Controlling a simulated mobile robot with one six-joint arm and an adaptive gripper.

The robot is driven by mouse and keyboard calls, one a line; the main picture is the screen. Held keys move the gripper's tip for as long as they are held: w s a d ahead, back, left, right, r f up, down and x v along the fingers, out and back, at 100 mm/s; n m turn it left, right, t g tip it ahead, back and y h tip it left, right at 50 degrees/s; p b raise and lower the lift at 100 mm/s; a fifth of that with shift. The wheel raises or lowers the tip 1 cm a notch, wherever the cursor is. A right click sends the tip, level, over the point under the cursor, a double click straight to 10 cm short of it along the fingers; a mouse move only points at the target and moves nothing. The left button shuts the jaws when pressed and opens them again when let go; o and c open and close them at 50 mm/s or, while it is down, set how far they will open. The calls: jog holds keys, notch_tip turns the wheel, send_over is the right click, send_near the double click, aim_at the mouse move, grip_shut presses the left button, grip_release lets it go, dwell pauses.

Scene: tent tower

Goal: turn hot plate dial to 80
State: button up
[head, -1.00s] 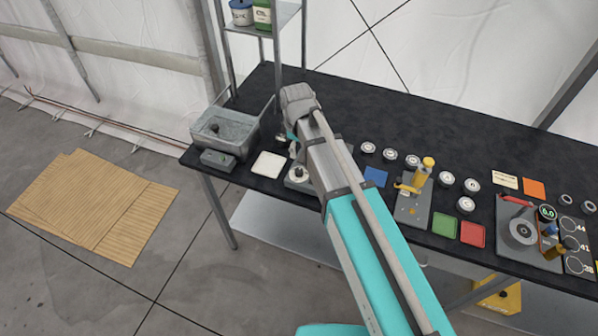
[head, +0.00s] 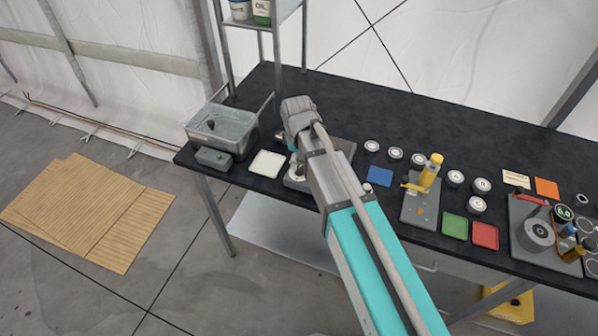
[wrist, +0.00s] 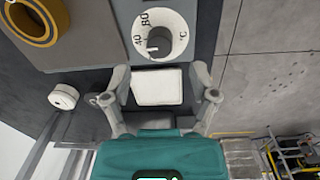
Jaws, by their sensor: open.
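The hot plate dial (wrist: 178,24) is a white disc with the marks 40, 80 and °C and a dark knob (wrist: 158,42) in its middle. It sits on a grey panel at the top of the wrist view. The knob's exact setting is hard to read. My gripper (wrist: 162,78) is open and empty, its fingers spread below the dial in the picture and apart from the knob.
A white square (head: 267,163) lies left of the hot plate and shows between my fingers in the wrist view. A grey bin (head: 240,128) stands at the table's left end. A blue square (head: 380,176) and several round pieces lie to the right. A yellow-ringed cylinder (wrist: 36,22) is near the dial.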

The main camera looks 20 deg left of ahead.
aim_at(299, 168)
jog(key=shift+w+f+b, duration=0.1)
jog(key=shift+f+b, duration=1.85)
jog(key=shift+f, duration=0.3)
grip_shut()
